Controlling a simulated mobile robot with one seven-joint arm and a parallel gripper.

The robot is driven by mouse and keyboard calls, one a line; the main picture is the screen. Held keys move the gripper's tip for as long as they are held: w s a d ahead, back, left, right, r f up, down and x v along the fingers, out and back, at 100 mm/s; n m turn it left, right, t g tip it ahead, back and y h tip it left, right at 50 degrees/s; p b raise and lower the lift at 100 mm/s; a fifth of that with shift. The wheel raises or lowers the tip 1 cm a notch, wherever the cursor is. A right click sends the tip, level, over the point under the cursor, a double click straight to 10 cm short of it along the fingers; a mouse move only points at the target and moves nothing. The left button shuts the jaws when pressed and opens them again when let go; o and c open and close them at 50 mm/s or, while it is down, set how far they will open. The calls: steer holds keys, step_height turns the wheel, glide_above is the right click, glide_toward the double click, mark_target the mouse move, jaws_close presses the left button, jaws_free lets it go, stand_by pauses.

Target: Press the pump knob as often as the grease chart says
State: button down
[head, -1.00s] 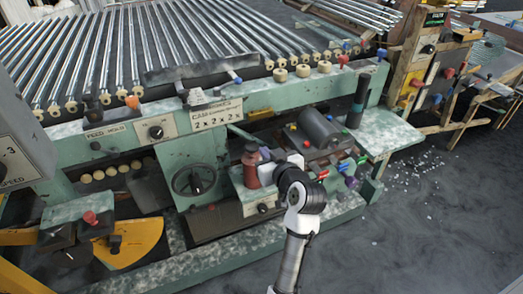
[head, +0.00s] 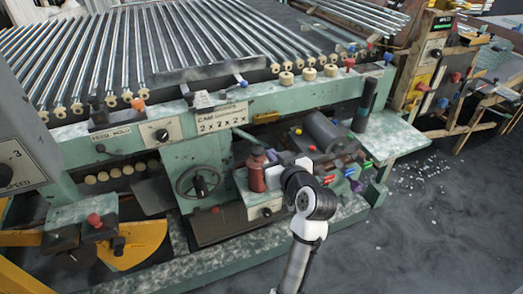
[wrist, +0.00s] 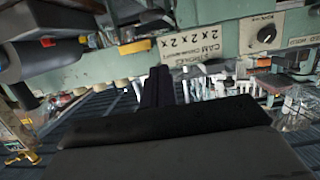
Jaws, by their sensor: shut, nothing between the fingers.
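A red bottle-shaped pump with a dark knob on top (head: 257,168) stands upright on the green machine's front ledge in the head view. My gripper (wrist: 158,88) shows in the wrist view as two dark fingers closed together with nothing between them. In the head view my white wrist is just right of the red pump; the fingertips are hidden there, and I cannot tell whether they touch it. A cream sign (head: 221,118) above reads "CAM" and "2 x 2 x 2 x"; it also shows in the wrist view (wrist: 204,48). I cannot tell whether it is the grease chart.
A handwheel (head: 198,183) is left of the pump. A dark grey cylinder (head: 324,132) and several coloured knobs lie behind and right of my wrist. A red button (head: 94,220) is at lower left. Open floor (head: 440,230) with scattered white bits lies at right.

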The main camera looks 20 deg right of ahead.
steer(key=shift+s+r, duration=0.15)
steer(key=shift+r, duration=0.2)
steer(key=p, duration=0.2)
glide_above(259, 155)
step_height(259, 155, down, 2)
steer(key=f, duration=0.3)
steer(key=shift+s, duration=0.25)
steer(key=shift+f+p, duration=0.35)
steer(key=shift+f, duration=0.4)
step_height(259, 155, down, 2)
steer(key=shift+f+b, duration=0.2)
steer(key=shift+b, duration=1.05)
steer(key=shift+r, duration=0.1)
